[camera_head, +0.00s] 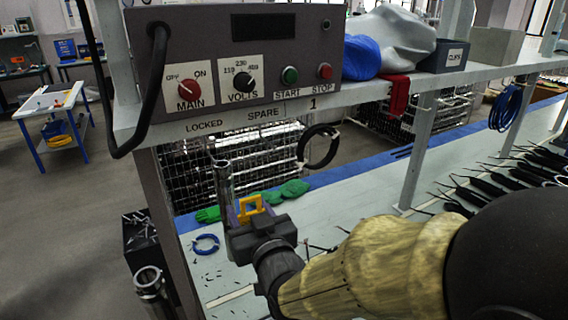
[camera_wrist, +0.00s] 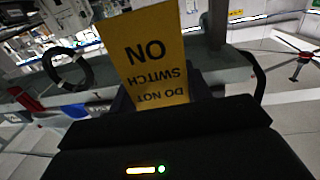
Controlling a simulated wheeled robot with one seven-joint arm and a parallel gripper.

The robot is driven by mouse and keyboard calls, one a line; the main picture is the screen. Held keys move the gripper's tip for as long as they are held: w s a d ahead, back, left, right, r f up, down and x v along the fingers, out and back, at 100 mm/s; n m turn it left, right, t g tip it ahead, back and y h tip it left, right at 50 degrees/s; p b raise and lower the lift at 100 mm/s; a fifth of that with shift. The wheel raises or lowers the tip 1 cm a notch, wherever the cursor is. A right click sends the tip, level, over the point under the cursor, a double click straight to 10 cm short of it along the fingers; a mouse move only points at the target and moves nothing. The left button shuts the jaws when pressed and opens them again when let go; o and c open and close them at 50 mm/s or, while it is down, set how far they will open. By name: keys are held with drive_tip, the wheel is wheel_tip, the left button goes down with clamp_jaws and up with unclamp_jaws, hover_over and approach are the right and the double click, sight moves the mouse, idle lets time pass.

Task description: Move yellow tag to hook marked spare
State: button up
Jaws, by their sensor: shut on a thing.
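The yellow tag (camera_head: 250,207) is in my gripper (camera_head: 246,218), below the control panel in the head view. In the wrist view the tag (camera_wrist: 155,50) stands up from between my dark jaws (camera_wrist: 168,92), with "DO NOT SWITCH ON" upside down. My gripper is shut on its lower part. The SPARE label (camera_head: 265,114) is on the strip under the panel, between LOCKED (camera_head: 204,126) and 1. The tag is below this strip, apart from it. A hook under SPARE cannot be made out clearly.
A black cable ring (camera_head: 318,147) hangs under the 1 mark, right of SPARE. An upright metal tube (camera_head: 223,182) stands just left of my gripper. A shelf post (camera_head: 417,155) stands to the right.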

drive_tip(key=w+d+f+m+t+h, duration=0.1)
drive_tip(key=w+d+f+m+h, duration=0.3)
drive_tip(key=f, duration=0.8)
drive_tip(key=w+d+f+m+t+h, duration=0.1)
drive_tip(key=w+d+f+h, duration=0.5)
drive_tip(key=f, duration=0.5)
drive_tip(key=d+f+y, duration=0.1)
drive_tip(key=d+f, duration=1.3)
drive_tip(key=f, duration=0.3)
drive_tip(key=shift+s+d+y, duration=0.15)
drive_tip(key=shift+s+y, duration=0.25)
drive_tip(key=shift+s, duration=0.05)
drive_tip(key=shift+d, duration=0.25)
